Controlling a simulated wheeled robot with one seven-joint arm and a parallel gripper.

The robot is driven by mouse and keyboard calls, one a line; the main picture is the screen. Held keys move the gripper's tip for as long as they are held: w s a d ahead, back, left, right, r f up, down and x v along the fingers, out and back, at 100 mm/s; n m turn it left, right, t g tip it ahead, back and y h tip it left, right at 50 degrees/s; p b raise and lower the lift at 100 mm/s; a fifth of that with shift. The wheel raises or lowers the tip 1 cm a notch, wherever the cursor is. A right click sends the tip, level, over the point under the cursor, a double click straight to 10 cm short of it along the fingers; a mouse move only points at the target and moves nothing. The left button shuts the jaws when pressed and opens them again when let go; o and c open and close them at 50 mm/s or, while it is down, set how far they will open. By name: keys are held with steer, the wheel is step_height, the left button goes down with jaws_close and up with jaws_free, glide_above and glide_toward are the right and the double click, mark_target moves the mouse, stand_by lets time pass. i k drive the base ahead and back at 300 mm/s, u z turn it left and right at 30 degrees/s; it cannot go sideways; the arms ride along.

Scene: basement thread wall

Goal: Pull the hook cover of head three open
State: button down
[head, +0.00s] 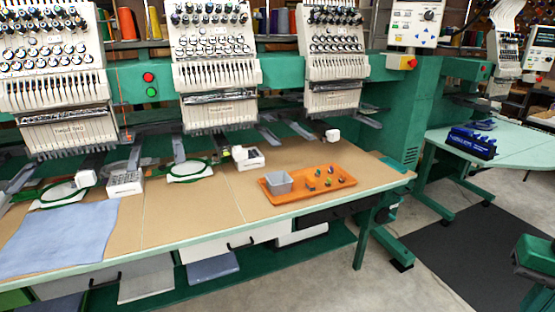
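Three embroidery heads stand in a row on the green machine. The left head (55,75) carries a label that seems to read "head two". The middle head (213,50) and the right head (333,45) have labels too small to read, so I cannot confirm which is head three. Below the heads, grey arms end in small white blocks that look like hook covers: a left one (86,178), a middle one (239,153) and a right one (332,135). All three appear shut, though they are small. My gripper is not in view.
The tan table (205,220) bears an orange tray (335,193) with a grey bin (276,182) and small parts, white boxes, hoops and a blue cloth (60,238). A dark mat (460,240) and bare floor lie right. A green object (535,257) stands at lower right.

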mark_target(238, 154)
steer(key=z, duration=1.55)
steer(key=k, duration=1.15)
steer(key=u, duration=1.65)
steer(key=i, duration=1)
steer(key=u, duration=0.05)
